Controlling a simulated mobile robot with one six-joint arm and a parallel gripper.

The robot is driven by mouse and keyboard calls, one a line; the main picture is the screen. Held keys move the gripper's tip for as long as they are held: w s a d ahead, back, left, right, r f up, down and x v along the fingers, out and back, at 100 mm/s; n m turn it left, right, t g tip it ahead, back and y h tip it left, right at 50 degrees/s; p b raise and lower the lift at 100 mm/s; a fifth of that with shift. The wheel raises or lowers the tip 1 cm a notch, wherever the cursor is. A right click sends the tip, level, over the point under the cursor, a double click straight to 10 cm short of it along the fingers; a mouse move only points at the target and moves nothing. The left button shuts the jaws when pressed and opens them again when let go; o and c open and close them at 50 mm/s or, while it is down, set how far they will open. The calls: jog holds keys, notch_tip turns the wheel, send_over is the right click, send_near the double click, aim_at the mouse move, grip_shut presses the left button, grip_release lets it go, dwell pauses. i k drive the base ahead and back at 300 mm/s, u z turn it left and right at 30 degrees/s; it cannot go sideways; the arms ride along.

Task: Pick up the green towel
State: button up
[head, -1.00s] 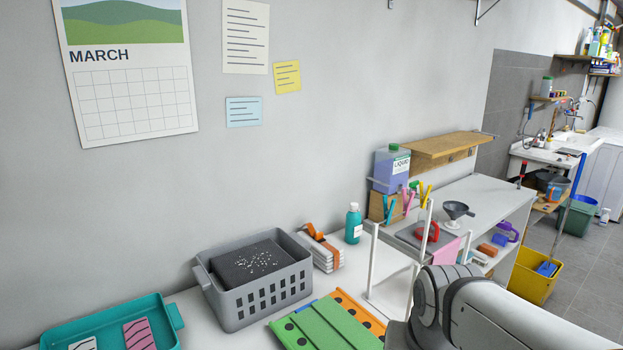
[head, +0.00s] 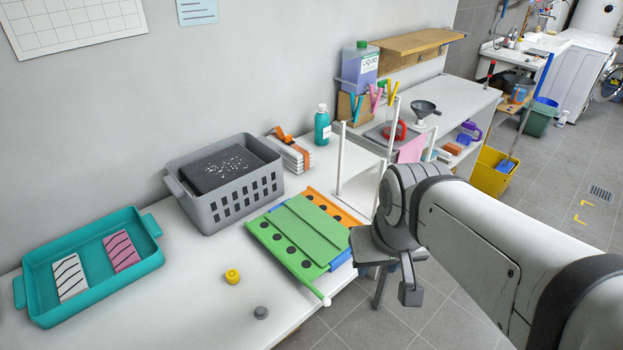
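The green towel (head: 296,243), a flat green piece with dark round spots, lies on the white table near its right edge. An orange piece (head: 337,209) shows behind it and a blue piece (head: 341,260) shows under its right side. A thin white rod end sticks out at its front corner. My gripper (head: 396,288) hangs to the right of the towel, past the table edge, apart from it. Its two fingers look spread, with floor showing between them and nothing held.
A grey basket (head: 190,203) stands behind left of the towel. A teal tray (head: 40,300) is far left. A yellow knob-like piece (head: 232,276) and a grey one (head: 261,312) lie in front. A white post frame (head: 341,160) and teal bottle (head: 322,126) stand behind.

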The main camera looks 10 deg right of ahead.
aim_at(314, 232)
jog(key=u, duration=2.4)
jog(key=k, duration=0.75)
jog(key=z, duration=1.25)
jog(key=i, duration=1)
